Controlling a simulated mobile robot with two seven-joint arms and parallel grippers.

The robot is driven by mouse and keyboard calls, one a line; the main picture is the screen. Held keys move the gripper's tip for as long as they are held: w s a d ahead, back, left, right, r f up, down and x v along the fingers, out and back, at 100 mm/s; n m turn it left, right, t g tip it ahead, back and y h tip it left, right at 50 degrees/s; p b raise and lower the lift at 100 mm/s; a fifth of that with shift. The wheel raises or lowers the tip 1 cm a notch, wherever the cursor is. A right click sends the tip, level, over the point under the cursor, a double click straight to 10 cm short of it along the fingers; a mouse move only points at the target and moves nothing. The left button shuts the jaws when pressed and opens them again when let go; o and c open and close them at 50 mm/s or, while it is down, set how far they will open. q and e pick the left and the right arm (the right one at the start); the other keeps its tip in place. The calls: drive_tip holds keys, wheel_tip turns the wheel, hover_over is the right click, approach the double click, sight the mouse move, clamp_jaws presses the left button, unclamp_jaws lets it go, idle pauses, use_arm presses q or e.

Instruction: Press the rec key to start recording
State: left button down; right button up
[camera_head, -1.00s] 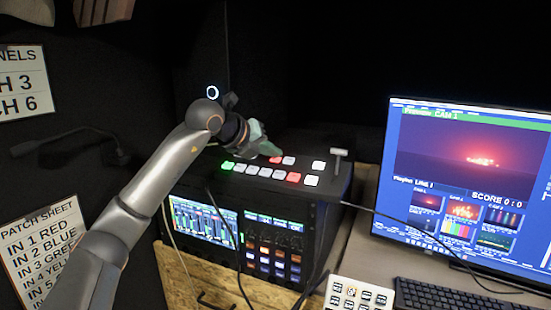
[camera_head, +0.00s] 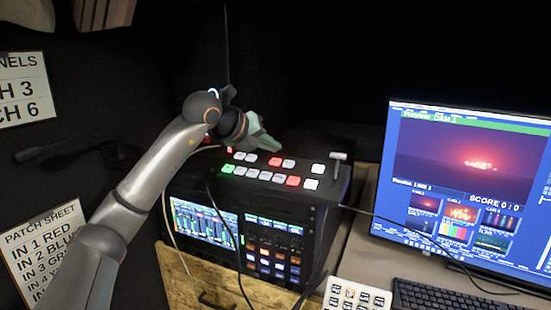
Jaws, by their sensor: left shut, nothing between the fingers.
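My left gripper (camera_head: 268,144) is shut and empty. It hangs over the back part of the black switcher panel (camera_head: 333,182), above the upper row of keys; I see no clear contact. The panel carries two rows of lit keys: a green key (camera_head: 227,168), a red key (camera_head: 292,181) and several white ones below, and another red key (camera_head: 275,161) among white ones above. A small red key (camera_head: 229,149) shows beside the gripper at the far left. No rec label is readable. A white keypad (camera_head: 357,294) at the bottom edge has small unreadable markings. My right gripper is out of view.
A lever (camera_head: 338,157) stands at the panel's right end. Below the panel is a rack with a lit screen (camera_head: 203,222) and small knobs. Loose cables hang in front. A monitor (camera_head: 470,180) and black keyboard (camera_head: 455,296) are at the right.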

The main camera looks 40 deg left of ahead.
use_arm(q)
drive_tip(key=r+p, duration=0.1)
drive_tip(key=r, duration=0.1)
drive_tip(key=s+r+p, duration=0.1)
drive_tip(key=r, duration=0.1)
drive_tip(key=shift+d, duration=0.15)
idle(0.5)
drive_tip(key=shift+f, duration=0.1)
